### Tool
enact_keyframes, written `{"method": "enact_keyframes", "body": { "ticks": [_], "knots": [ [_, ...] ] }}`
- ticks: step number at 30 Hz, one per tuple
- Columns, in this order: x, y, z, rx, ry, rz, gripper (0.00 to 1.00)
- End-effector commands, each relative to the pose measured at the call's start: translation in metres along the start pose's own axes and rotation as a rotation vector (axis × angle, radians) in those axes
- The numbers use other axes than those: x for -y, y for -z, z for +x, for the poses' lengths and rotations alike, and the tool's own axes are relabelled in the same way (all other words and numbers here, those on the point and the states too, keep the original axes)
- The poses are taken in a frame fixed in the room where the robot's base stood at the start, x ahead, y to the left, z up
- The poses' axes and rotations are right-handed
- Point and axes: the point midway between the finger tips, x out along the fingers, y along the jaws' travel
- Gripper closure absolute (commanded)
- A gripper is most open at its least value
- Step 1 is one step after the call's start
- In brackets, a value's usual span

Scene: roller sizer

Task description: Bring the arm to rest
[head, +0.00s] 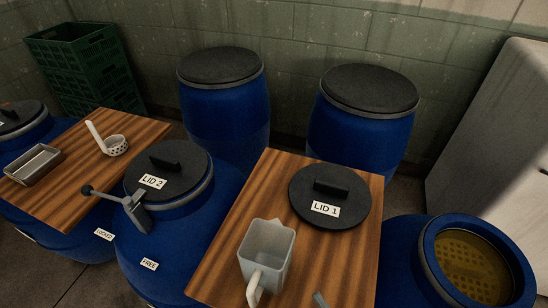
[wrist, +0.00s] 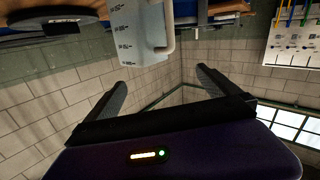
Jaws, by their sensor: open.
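My gripper (wrist: 160,78) shows in the wrist view with its two dark fingers spread wide apart and nothing between them. The wrist picture looks upside down, with table edges at its top. A translucent measuring jug (wrist: 143,32) with a white handle shows there beyond the fingertips, apart from them. In the head view the jug (head: 266,250) stands upright on the right wooden board (head: 362,262). My gripper is not clearly seen in the head view.
The lid marked LID 1 (head: 330,194) lies on the right board. LID 2 (head: 168,168) sits on a blue barrel with a lever clamp (head: 133,205). An open barrel (head: 428,262) holds brownish liquid. A ladle (head: 112,143) and metal tray (head: 33,165) lie on the left board.

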Motion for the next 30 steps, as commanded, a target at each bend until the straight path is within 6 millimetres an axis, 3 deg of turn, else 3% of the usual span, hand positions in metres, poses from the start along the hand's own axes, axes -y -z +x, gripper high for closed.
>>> {"method": "enact_keyframes", "body": {
  "ticks": [3, 7, 12, 15, 18, 30],
  "knots": [
    [-0.036, -0.004, -0.045, 0.01, -0.113, 0.047, 0.0],
    [-0.065, -0.01, -0.093, 0.044, -0.247, 0.103, 0.0],
    [-0.084, -0.03, -0.149, 0.16, -0.401, 0.169, 0.0],
    [-0.086, -0.041, -0.172, 0.223, -0.461, 0.184, 0.0],
    [-0.087, -0.046, -0.182, 0.25, -0.496, 0.195, 0.0],
    [-0.088, -0.046, -0.183, 0.25, -0.505, 0.197, 0.0]
  ]
}}
